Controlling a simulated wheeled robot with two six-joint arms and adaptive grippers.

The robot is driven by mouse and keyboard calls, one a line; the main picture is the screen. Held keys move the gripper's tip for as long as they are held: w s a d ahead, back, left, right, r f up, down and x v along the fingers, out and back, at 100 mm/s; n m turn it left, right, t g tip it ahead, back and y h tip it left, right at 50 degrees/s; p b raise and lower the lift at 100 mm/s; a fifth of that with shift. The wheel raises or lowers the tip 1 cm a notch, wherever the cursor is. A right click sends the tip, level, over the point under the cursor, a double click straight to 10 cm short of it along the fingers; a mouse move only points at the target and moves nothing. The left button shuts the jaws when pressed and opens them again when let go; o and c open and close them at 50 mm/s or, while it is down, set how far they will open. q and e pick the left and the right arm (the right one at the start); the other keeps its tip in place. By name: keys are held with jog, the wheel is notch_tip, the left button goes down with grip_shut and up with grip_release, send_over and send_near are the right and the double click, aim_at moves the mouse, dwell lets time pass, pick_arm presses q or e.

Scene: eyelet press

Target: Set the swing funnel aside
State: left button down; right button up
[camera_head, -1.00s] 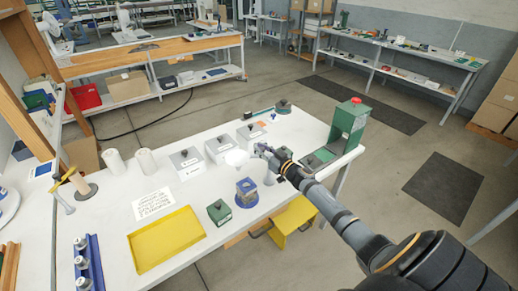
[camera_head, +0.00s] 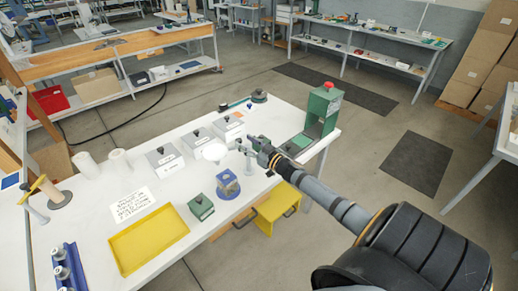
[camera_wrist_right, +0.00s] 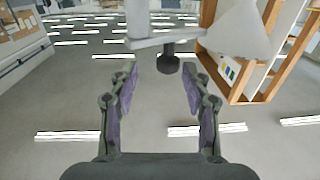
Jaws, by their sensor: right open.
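The swing funnel (camera_head: 214,151) is a white cone on the bench, left of my right gripper in the head view. In the right wrist view the funnel (camera_wrist_right: 240,32) is at upper right, on a grey arm (camera_wrist_right: 165,40) joined to an upright post (camera_wrist_right: 137,18). A dark knob (camera_wrist_right: 168,63) hangs under this arm. My right gripper (camera_head: 258,147) is open beside the post. In the wrist view its fingers (camera_wrist_right: 160,85) are apart, with the knob beyond the tips and between them in the picture, not gripped. My left gripper is out of view.
A blue stand (camera_head: 228,185) and a green box (camera_head: 201,207) stand in front of the funnel. Grey lidded boxes (camera_head: 165,160) stand behind. A green press (camera_head: 320,110) is at the bench's right end. A yellow tray (camera_head: 125,252) lies front left, near a printed sheet (camera_head: 132,204).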

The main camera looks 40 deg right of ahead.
jog(key=s+d, duration=0.1)
jog(key=s, duration=0.7)
